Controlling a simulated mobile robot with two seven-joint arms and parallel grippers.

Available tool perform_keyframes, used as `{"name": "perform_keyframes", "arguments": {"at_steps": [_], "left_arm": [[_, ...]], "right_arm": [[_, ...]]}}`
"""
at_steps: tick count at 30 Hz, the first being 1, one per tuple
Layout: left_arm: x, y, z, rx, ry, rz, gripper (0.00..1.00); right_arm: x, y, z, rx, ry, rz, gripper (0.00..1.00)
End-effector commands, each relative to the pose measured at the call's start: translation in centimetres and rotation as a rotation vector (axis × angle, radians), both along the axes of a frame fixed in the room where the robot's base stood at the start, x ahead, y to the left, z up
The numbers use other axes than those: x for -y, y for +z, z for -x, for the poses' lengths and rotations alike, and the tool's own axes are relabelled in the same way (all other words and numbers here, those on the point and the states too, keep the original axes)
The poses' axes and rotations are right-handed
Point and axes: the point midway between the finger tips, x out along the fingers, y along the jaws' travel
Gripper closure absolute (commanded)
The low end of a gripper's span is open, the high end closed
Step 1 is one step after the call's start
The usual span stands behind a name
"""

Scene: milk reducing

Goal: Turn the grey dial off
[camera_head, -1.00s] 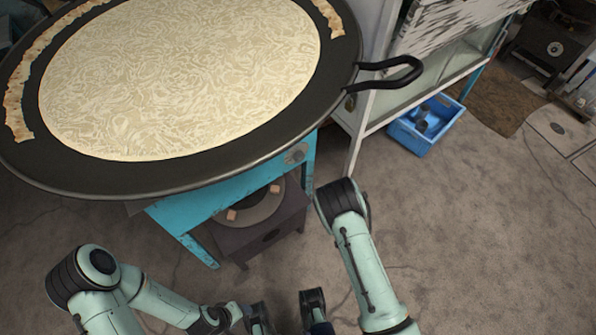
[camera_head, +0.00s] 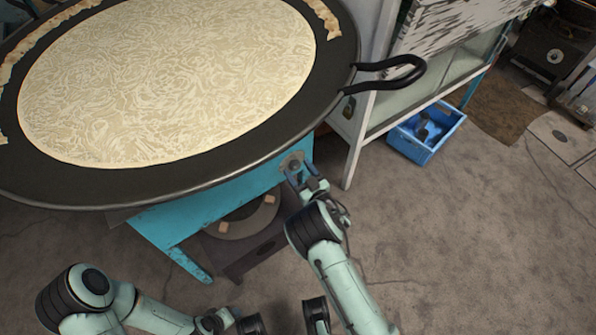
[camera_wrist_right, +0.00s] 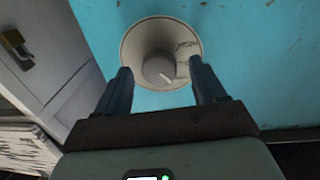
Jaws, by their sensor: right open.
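The grey dial (camera_head: 292,163) is on the turquoise front of the stand, just below the pan's rim. In the right wrist view, its round grey disc (camera_wrist_right: 137,43) has a raised knob (camera_wrist_right: 160,68) in the middle and dark lettering at the right. My right gripper (camera_head: 301,178) is at the dial in the head view. In the wrist view the open fingers (camera_wrist_right: 163,82) are on either side of the dial's lower part, with the knob between them; contact cannot be told. My left arm (camera_head: 150,318) is low at the left, its end cut off by the bottom edge.
A large black pan (camera_head: 200,184) with a pale flat sheet (camera_head: 165,80) overhangs the stand; its handle (camera_head: 400,75) sticks out right. A round burner (camera_head: 240,218) sits beneath. A white cabinet (camera_head: 352,150) and blue crate (camera_head: 415,150) are right. Floor at lower right is clear.

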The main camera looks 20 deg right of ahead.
Motion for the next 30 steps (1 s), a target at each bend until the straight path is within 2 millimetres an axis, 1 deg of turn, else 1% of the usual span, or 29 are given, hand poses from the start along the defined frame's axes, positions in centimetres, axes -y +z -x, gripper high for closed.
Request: {"name": "perform_keyframes", "arguments": {"at_steps": [3, 11, 14, 15, 16, 17, 25, 30], "left_arm": [[-0.12, -0.17, -0.23, 0.006, 0.003, -0.002, 0.43], [-0.12, -0.15, -0.26, 0.007, 0.003, -0.003, 0.43], [-0.12, -0.14, -0.24, 0.007, 0.002, -0.003, 0.43], [-0.11, -0.15, -0.24, 0.006, 0.002, -0.003, 0.43], [-0.12, -0.14, -0.24, 0.006, 0.002, -0.003, 0.43], [-0.11, -0.15, -0.23, 0.006, 0.002, -0.003, 0.43], [-0.05, -0.03, -0.1, 0.003, 0.001, -0.001, 0.43], [0.16, 0.26, 0.27, -0.006, -0.003, 0.004, 0.43]], "right_arm": [[-0.21, 0.03, -0.55, 0.001, 0.001, 0.0, 0.3], [-0.22, 0.05, -0.64, 0.0, 0.0, 0.0, 0.3], [-0.21, 0.04, -0.63, 0.0, 0.0, 0.0, 0.6], [-0.21, 0.04, -0.62, 0.0, 0.0, 0.0, 0.73], [-0.21, 0.04, -0.62, 0.0, 0.0, 0.0, 0.82], [-0.21, 0.03, -0.62, 0.0, 0.0, 0.0, 0.87], [-0.12, 0.05, -0.6, -0.008, -0.001, -0.023, 0.86], [-0.04, 0.2, -0.62, -0.031, -0.002, -0.09, 0.86]]}}
